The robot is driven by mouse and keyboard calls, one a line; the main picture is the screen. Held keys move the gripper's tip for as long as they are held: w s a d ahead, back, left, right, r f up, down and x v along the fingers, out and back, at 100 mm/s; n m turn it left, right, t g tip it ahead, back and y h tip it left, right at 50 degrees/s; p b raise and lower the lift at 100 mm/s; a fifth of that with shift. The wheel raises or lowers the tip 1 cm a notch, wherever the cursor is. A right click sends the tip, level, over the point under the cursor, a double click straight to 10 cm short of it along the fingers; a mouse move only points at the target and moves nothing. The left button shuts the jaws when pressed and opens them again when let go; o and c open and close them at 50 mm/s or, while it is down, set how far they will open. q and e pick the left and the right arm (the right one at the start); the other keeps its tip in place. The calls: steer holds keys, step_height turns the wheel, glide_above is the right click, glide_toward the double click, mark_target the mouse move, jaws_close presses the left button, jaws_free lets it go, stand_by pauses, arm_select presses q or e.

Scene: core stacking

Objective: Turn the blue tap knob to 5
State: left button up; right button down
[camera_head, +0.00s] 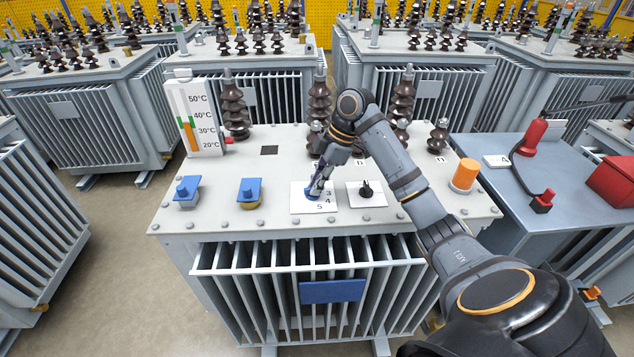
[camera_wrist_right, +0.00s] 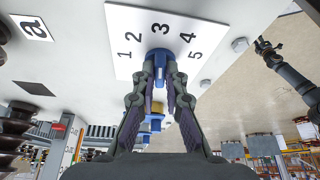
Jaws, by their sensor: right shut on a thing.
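The blue tap knob (camera_head: 311,192) sits on a white plate (camera_head: 299,206) with printed numbers, on the grey transformer lid. In the right wrist view the plate (camera_wrist_right: 125,18) shows 1 to 5 in an arc around the blue knob (camera_wrist_right: 160,52). My right gripper (camera_head: 316,186) reaches down from above and is shut on the knob; its two fingertips (camera_wrist_right: 160,75) close on the knob's sides.
A black knob (camera_head: 366,189) on another white plate stands just right. Two blue-handled valves (camera_head: 187,190) (camera_head: 250,190) stand left. An orange cap (camera_head: 465,174) is at the lid's right. Brown insulators (camera_head: 234,105) and a temperature gauge (camera_head: 192,115) stand behind.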

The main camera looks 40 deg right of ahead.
steer(key=shift+r+m+p, duration=0.25)
steer(key=shift+m+p, duration=0.05)
steer(key=shift+p, duration=0.3)
steer(key=m+t+h+p, duration=0.1)
steer(key=m+p, duration=0.3)
steer(key=p, duration=0.3)
steer(key=m+h+p, duration=0.1)
steer(key=m+p, duration=0.4)
steer(key=p, duration=0.2)
steer(key=a+m+t+h+p, duration=0.1)
steer(key=m+h+p, duration=0.1)
steer(key=m+p, duration=0.2)
steer(key=shift+s+a+t+p, duration=0.1)
steer(key=shift+s+t+p, duration=0.25)
steer(key=shift+p, duration=1.2)
steer(key=shift+f+m+h+p, duration=0.2)
steer(key=shift+m+h+p, duration=0.4)
steer(key=shift+m+p, duration=0.6)
steer(key=c, duration=1.4)
jaws_free()
